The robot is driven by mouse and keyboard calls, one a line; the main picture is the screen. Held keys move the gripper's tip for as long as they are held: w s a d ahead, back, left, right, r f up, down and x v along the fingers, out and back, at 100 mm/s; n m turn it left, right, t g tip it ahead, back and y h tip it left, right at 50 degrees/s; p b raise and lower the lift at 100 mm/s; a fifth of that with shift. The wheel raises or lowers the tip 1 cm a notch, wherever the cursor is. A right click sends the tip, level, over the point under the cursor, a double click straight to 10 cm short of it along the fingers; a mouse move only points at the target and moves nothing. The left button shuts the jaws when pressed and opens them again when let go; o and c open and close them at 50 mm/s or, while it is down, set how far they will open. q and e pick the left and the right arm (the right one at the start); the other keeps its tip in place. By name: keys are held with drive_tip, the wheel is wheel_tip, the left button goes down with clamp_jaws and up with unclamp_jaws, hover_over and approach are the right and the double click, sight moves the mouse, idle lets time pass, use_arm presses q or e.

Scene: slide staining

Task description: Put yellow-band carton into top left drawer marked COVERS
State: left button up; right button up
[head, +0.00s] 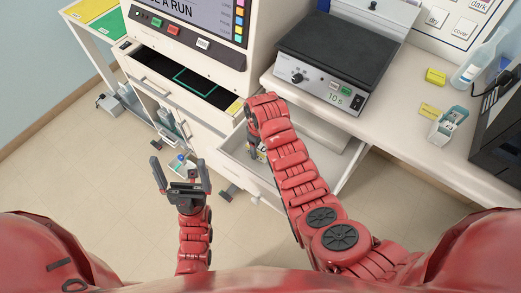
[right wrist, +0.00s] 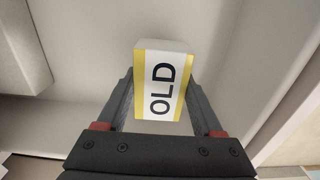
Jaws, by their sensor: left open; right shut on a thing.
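The yellow-band carton (right wrist: 160,85) is white with yellow stripes down its sides and the word OLD on its face. My right gripper (right wrist: 160,112) is shut on it, with one finger on each side. In the head view only a small part of the carton (head: 261,154) shows beside my right arm, over an open pale drawer (head: 232,147) below the bench. Pale drawer-like walls surround the carton in the wrist view; whether it touches the bottom is unclear. My left gripper (head: 181,176) is open and empty over the floor. No COVERS mark is readable.
A shallow drawer (head: 160,75) with a dark inside and green outline stands open under the machine at left. A hot plate (head: 330,62) is on the bench above. A yellow block (head: 435,76) and a small rack (head: 448,125) stand to the right.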

sight(259, 152)
wheel_tip(259, 152, down, 2)
drive_tip(key=shift+f+p, duration=0.2)
drive_tip(key=shift+p, duration=0.1)
drive_tip(key=shift+f, duration=0.2)
drive_tip(key=shift+f+b, duration=0.2)
drive_tip(key=shift+b, duration=0.1)
drive_tip(key=o, duration=1.4)
drive_tip(key=shift+r, duration=0.1)
drive_tip(key=shift+c, duration=0.2)
